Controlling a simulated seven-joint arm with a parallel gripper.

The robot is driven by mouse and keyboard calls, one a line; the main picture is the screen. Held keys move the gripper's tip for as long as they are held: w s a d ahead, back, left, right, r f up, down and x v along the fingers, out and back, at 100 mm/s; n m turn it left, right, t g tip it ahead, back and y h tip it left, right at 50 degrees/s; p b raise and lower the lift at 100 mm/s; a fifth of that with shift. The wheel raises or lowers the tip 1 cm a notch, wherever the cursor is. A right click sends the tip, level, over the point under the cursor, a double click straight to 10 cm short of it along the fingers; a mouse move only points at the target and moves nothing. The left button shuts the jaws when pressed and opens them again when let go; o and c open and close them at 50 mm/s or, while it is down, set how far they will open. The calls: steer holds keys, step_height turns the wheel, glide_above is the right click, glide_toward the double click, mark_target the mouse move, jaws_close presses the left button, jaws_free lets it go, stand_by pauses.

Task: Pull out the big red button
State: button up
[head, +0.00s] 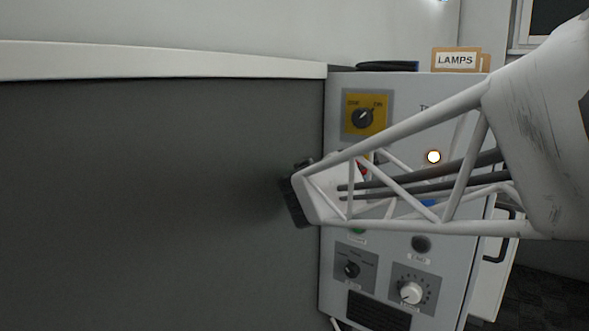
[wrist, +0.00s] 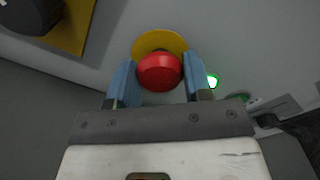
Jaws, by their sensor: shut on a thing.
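The big red button (wrist: 159,73) sits in front of a yellow round plate (wrist: 150,40) on the grey control panel, upper middle in the wrist view. My gripper (wrist: 160,80) has its two blue fingers on either side of the red button, shut on it. In the head view my arm and gripper (head: 300,195) reach in from the right to the panel. They cover most of the button there; only a small bit of red shows behind the arm's frame.
The panel (head: 335,290) also carries a yellow rotary switch (head: 363,116), a lit lamp (head: 433,157), a dark knob (head: 351,269) and a white knob (head: 411,292). A dark wall (head: 140,200) fills the left.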

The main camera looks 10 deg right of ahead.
steer(key=shift+s+a, duration=0.35)
steer(key=shift+a, duration=0.05)
stand_by(0.7)
steer(key=o, duration=0.9)
steer(key=v, duration=0.7)
stand_by(0.7)
steer(key=shift+s+d, duration=0.1)
